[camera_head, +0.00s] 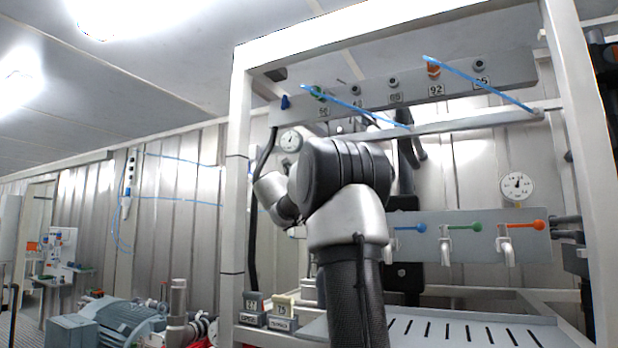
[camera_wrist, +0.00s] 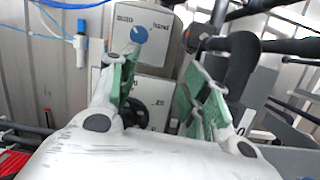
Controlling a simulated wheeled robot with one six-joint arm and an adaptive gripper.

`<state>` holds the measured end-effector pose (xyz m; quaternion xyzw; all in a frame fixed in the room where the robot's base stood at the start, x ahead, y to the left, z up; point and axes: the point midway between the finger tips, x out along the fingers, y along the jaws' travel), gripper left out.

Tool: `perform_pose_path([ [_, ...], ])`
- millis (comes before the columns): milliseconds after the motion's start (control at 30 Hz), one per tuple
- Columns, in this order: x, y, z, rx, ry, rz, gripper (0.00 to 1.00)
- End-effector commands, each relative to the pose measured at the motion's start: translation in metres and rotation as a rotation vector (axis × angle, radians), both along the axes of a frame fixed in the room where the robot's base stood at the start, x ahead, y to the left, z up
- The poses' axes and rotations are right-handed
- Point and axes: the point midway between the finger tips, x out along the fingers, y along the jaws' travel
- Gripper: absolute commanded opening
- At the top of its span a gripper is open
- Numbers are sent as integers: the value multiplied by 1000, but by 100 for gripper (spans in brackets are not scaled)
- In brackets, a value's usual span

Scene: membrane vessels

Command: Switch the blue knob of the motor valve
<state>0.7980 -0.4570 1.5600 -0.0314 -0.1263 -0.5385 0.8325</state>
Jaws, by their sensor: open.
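In the wrist view, the blue knob (camera_wrist: 138,34) sits on the front of a grey box, the motor valve's housing (camera_wrist: 165,25). Small dark lettering stands to either side of the knob. My gripper (camera_wrist: 160,85) is open, with green pads on its two fingers and nothing between them. The knob appears above and beyond the fingertips, near the left finger, and no contact shows. A lower grey box with a black round part lies beyond the fingers. In the head view my arm fills the middle, and the gripper and this knob cannot be made out.
In the head view a white frame surrounds my arm. A panel (camera_head: 470,270) with blue, green and orange valve handles is at right. A numbered upper rail (camera_head: 460,88) carries blue tubes. Dark pipes (camera_wrist: 255,48) run close to the right finger in the wrist view.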

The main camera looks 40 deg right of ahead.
Motion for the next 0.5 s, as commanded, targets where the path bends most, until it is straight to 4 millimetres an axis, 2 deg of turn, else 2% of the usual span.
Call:
perform_pose_path([
  [300,35,-12,12,-216,174,-29,48],
  [500,47,-27,20,-248,199,-35,48],
])
